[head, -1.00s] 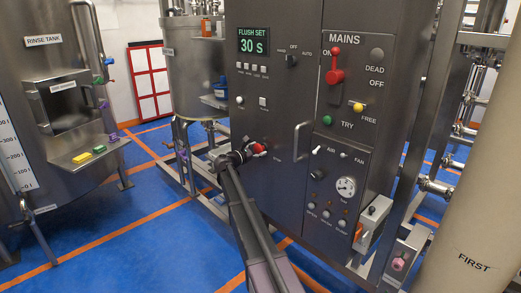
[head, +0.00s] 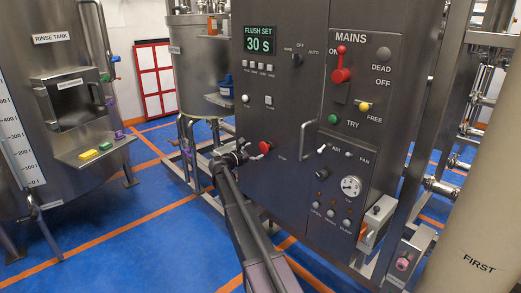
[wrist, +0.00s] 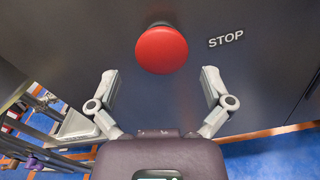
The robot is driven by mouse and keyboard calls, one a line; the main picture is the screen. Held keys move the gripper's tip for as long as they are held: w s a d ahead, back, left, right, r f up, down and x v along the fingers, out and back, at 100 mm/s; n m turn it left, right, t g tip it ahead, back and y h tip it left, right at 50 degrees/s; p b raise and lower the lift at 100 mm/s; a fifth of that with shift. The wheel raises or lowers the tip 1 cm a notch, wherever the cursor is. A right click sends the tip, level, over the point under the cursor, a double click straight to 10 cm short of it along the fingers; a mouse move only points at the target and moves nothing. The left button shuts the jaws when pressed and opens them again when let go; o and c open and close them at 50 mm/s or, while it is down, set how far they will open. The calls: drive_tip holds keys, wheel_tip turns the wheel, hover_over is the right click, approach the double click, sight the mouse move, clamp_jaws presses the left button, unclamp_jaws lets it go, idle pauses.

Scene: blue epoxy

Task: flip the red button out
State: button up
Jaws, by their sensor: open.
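The red button (head: 265,147) is a round mushroom head on the dark front of the control cabinet (head: 285,185), left of the word STOP. In the wrist view the red button (wrist: 161,49) is large, at the top centre, standing proud of the panel; I cannot tell whether it is latched in. My gripper (wrist: 159,74) is open and empty, with one finger on each side below the button and a gap between fingertips and button. In the head view my gripper (head: 243,152) is just left of the button, facing the panel.
The cabinet also carries a red mains lever (head: 341,75), a yellow knob (head: 364,106), a green button (head: 334,119) and a vertical door handle (head: 307,140). A tank (head: 195,75) stands left behind my arm. Blue floor is open at lower left.

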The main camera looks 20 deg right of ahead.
drive_tip(key=v, duration=0.7)
drive_tip(key=shift+a, duration=0.3)
drive_tip(key=shift+s, duration=0.1)
drive_tip(key=s+a+f+m+g+y, duration=0.1)
drive_tip(key=s+f+m+g+y, duration=0.1)
drive_tip(key=s+f+m+y, duration=0.45)
drive_tip(key=s+a+f+m+g+y, duration=0.15)
drive_tip(key=s+f+m, duration=0.4)
drive_tip(key=s, duration=0.75)
drive_tip(key=s+a+f+m+g+y, duration=0.1)
drive_tip(key=s+a+f+m+y, duration=0.2)
drive_tip(key=s+a+y, duration=0.45)
drive_tip(key=s+a+f+m+g+y, duration=0.2)
drive_tip(key=s+a+f+m, duration=0.15)
drive_tip(key=s, duration=0.75)
wheel_tip(320, 180, up, 16)
drive_tip(key=w+p, duration=0.1)
drive_tip(key=p, duration=1.5)
drive_tip(key=shift+a, duration=0.25)
